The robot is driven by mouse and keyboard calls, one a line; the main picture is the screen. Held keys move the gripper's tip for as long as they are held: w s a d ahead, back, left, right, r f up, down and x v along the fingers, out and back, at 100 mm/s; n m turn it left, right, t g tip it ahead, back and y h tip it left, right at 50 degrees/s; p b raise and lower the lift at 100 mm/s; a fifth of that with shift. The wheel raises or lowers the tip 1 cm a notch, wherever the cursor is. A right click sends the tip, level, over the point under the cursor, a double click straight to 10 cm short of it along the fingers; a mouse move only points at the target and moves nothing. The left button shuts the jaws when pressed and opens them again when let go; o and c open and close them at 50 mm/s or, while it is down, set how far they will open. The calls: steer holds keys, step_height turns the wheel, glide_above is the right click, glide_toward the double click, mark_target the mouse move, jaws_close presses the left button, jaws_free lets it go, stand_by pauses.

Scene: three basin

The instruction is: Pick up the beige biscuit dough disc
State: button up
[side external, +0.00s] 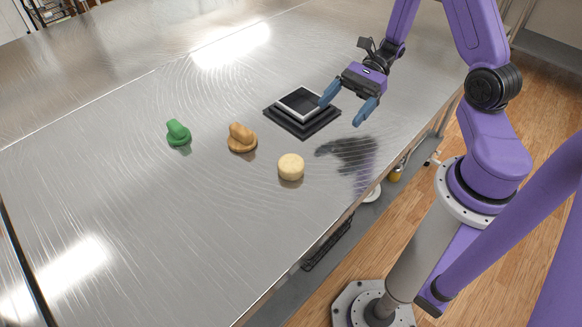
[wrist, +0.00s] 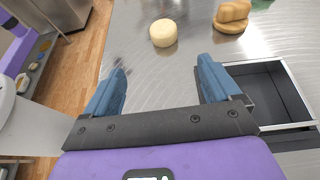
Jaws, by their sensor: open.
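The beige biscuit dough disc (side external: 291,167) is a short, round, pale yellow piece lying on the metal table near its front edge. It also shows in the wrist view (wrist: 163,32), ahead of the fingers and a little left of the middle of the picture. My gripper (side external: 345,103) is open and empty. In the side external view it hangs above the table, up and to the right of the disc and apart from it. Both blue fingertips show in the wrist view (wrist: 161,68) with only bare table between them.
A black tray (side external: 318,128) with a pale-rimmed inner basin sits left of my gripper. An orange-brown lumpy piece (side external: 241,138) stands left of the disc, and a green piece (side external: 178,133) further left. The table between disc and front edge is clear.

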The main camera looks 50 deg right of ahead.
mark_target(297, 157)
steer(key=x, duration=1.1)
steer(key=shift+w+a, duration=0.15)
steer(key=shift+a, duration=0.15)
steer(key=shift+x, duration=2.9)
steer(key=shift+w+r, duration=0.25)
steer(key=c, duration=1.1)
